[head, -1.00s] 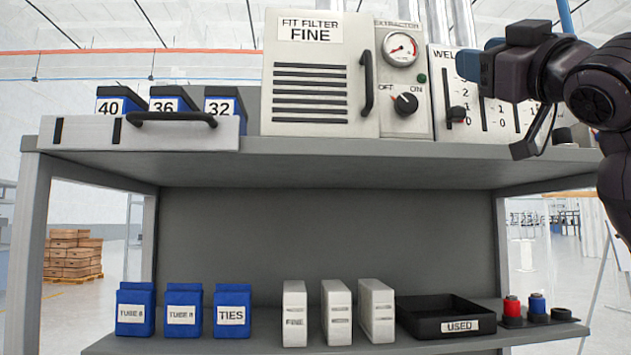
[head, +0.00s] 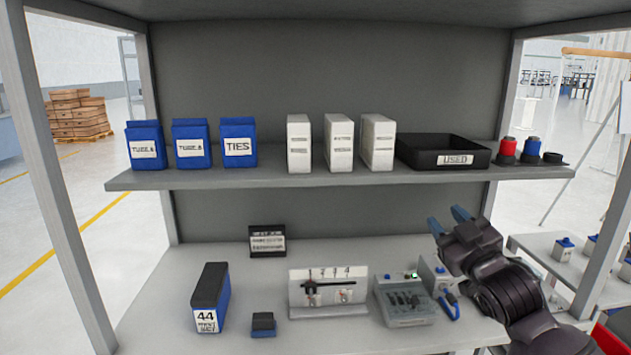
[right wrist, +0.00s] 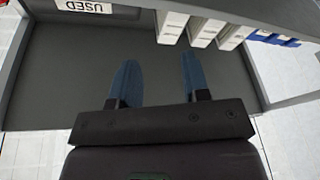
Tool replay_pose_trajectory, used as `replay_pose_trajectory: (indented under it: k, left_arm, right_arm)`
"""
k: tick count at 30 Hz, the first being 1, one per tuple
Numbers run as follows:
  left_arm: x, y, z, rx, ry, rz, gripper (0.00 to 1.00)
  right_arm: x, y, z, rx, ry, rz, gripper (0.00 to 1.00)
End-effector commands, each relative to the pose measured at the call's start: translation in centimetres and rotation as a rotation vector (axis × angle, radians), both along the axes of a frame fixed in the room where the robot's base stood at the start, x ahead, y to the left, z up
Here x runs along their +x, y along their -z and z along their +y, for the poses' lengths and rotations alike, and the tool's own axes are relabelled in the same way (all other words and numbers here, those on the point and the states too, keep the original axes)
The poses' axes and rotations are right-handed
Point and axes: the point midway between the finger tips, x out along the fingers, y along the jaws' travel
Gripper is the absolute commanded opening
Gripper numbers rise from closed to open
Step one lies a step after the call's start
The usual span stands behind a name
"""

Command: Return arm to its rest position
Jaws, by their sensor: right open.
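My right gripper (head: 450,219) is dark with two blue fingers and is at the lower right in the head view, above the right part of the workbench (head: 245,345). Its fingers point up and inward, below the middle shelf. In the right wrist view the two blue fingers (right wrist: 157,82) stand well apart with nothing between them. The right arm comes in from the lower right and hides part of the bench's right side. My left gripper is in neither view.
The middle shelf (head: 340,178) holds blue boxes, white boxes (head: 338,143) and a black USED tray (head: 473,150). On the bench are a grey switch box (head: 405,312) near the arm, a numbered panel (head: 327,308) and a 44 box (head: 210,300). The bench front centre is clear.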

Motion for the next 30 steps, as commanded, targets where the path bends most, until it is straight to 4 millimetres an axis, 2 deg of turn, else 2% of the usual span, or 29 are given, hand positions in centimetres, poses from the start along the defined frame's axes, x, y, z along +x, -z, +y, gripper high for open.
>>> replay_pose_trajectory:
  k: [1, 8, 12, 14, 18, 21, 24, 27, 30]
  left_arm:
    - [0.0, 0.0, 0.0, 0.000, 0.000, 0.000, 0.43]
    - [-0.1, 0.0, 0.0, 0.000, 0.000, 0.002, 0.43]
    - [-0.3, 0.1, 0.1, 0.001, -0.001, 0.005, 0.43]
    - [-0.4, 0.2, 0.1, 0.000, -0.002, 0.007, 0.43]
    - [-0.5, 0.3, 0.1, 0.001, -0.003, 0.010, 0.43]
    - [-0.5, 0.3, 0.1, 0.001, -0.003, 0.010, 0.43]
    - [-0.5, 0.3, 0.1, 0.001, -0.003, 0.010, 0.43]
    - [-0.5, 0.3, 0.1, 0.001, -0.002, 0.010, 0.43]
    - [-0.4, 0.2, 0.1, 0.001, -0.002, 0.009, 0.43]
  right_arm:
    - [-0.8, 3.3, -0.3, 0.014, 0.011, 0.045, 0.43]
    - [-5.5, 15.5, -1.2, 0.068, 0.067, 0.226, 0.43]
    - [-9.5, 22.5, -1.7, 0.107, 0.110, 0.355, 0.43]
    - [-11.6, 25.3, -1.9, 0.125, 0.129, 0.412, 0.43]
    - [-16.9, 31.3, -2.2, 0.175, 0.177, 0.547, 0.43]
    - [-21.0, 34.9, -2.4, 0.209, 0.214, 0.638, 0.43]
    - [-24.8, 37.7, -2.6, 0.234, 0.249, 0.716, 0.43]
    - [-27.9, 39.7, -2.8, 0.250, 0.278, 0.774, 0.43]
    - [-29.9, 40.8, -3.1, 0.254, 0.295, 0.812, 0.43]
